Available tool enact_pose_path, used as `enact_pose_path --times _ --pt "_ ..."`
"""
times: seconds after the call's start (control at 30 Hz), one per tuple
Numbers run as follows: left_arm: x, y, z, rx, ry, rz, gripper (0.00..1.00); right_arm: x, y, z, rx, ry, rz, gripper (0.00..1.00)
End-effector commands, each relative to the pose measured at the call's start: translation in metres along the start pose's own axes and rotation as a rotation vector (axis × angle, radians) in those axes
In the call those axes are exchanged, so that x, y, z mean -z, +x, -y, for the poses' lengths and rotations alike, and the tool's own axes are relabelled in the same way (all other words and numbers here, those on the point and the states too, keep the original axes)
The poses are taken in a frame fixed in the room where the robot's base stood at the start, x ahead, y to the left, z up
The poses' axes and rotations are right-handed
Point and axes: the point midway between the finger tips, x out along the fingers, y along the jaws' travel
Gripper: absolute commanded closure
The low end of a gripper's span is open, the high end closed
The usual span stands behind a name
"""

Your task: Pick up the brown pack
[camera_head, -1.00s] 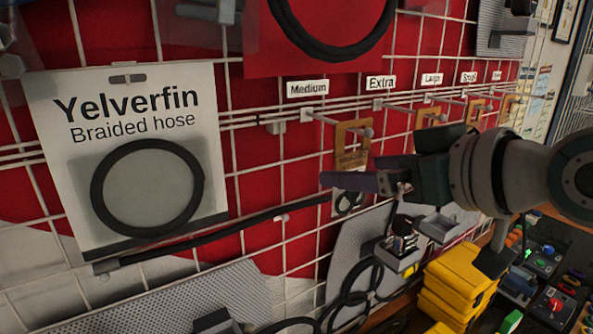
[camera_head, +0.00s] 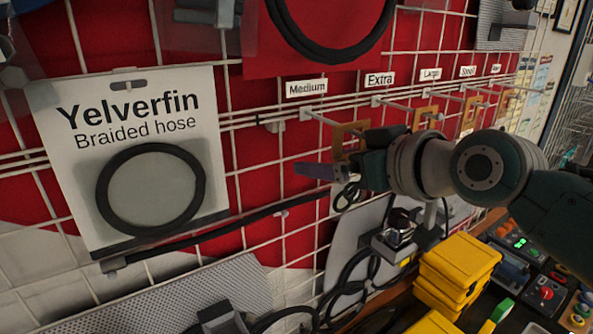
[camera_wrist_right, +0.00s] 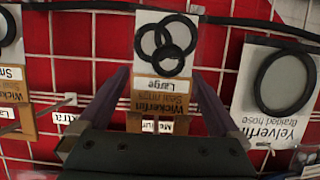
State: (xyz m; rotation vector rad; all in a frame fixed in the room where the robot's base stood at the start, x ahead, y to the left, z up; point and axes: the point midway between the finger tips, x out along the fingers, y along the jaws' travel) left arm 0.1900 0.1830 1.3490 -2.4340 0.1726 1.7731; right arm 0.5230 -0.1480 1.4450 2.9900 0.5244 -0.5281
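A brown pack (camera_head: 348,133) with a card of black seal rings hangs on the hook under the "Medium" label. In the right wrist view this pack (camera_wrist_right: 162,99) appears upside down, with "Large" printed on its card. My right gripper (camera_wrist_right: 162,100) is open, with one purple finger on each side of the pack. I cannot tell whether either finger touches it. In the head view my right gripper (camera_head: 318,172) hides the pack's middle, and the rings show below it. My left gripper is not in view.
More brown packs (camera_head: 428,117) hang on the hooks to the right. A large "Yelverfin Braided hose" card (camera_head: 145,160) hangs to the left. The red wire-grid wall (camera_head: 250,165) is close behind. Yellow boxes (camera_head: 460,262) and a bench with controls lie below.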

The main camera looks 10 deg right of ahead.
Motion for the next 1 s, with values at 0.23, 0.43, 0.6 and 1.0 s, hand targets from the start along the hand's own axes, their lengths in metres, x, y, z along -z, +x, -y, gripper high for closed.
enact_pose_path --times 0.23,0.43,0.6,1.0 --pt "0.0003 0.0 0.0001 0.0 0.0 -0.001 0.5 -0.0002 -0.0003 -0.0002 0.0 0.0 0.001 0.3" --pt "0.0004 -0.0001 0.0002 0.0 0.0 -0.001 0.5 -0.0003 -0.0003 -0.0003 0.0 0.0 0.001 0.53" --pt "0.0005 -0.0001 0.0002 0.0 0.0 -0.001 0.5 -0.0003 -0.0003 -0.0003 0.0 0.0 0.001 0.72" --pt "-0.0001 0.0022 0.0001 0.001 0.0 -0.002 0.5 0.0025 -0.0009 -0.0002 0.0 -0.001 -0.002 0.79"
